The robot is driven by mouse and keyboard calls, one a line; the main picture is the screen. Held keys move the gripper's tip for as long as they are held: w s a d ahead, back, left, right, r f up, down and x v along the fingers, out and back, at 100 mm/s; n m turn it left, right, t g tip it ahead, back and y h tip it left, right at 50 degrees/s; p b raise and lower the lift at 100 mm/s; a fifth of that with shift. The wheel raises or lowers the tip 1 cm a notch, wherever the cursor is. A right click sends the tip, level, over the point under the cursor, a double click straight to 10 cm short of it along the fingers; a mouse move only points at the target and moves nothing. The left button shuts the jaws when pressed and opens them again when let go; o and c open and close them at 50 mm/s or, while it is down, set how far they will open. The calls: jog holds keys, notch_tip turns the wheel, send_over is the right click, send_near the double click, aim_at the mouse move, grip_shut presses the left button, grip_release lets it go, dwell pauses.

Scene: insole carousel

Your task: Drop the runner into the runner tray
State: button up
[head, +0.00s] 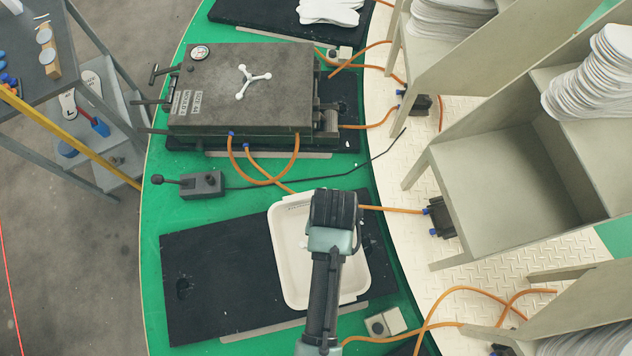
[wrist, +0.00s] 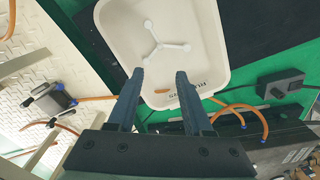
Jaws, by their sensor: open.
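The runner tray (head: 292,285) is a shallow cream tray with rounded corners on the black mat. It also shows in the wrist view (wrist: 207,30), with lettering near its rim. A white three-armed runner (wrist: 160,44) with round tips appears inside the tray in the wrist view, apart from my fingers. In the head view my arm hides most of it. My gripper (wrist: 160,76) is open and empty, with its fingers over the tray's edge area. In the head view my gripper (head: 335,207) is over the tray and its fingertips are hidden.
The dark metal mould (head: 250,110) stands behind the tray on the green carousel. A control box (head: 203,184) with a lever and orange hoses (head: 262,181) lie between. Beige racks (head: 500,150) stand at right. The black mat (head: 215,270) is bare left of the tray.

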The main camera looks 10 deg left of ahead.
jog(key=shift+r, duration=2.05)
jog(key=w+r+t+b, duration=0.2)
jog(key=w+r+t, duration=0.5)
jog(key=w+r, duration=0.6)
jog(key=w+r+t+b, duration=0.2)
jog(key=w+r+t, duration=0.65)
jog(key=r, duration=0.65)
notch_tip(320, 180, up, 19)
jog(key=n+t+b, duration=0.1)
jog(key=t, duration=0.4)
jog(key=s+r+t, duration=0.3)
jog(key=s+r, duration=0.3)
jog(key=r, duration=0.2)
jog(key=s+r+t+b, duration=0.1)
jog(key=s+r+t, duration=0.3)
jog(key=s+r, duration=0.2)
notch_tip(320, 180, up, 2)
jog(key=shift+r+n, duration=0.15)
jog(key=shift+n, duration=0.25)
jog(key=shift+w, duration=0.1)
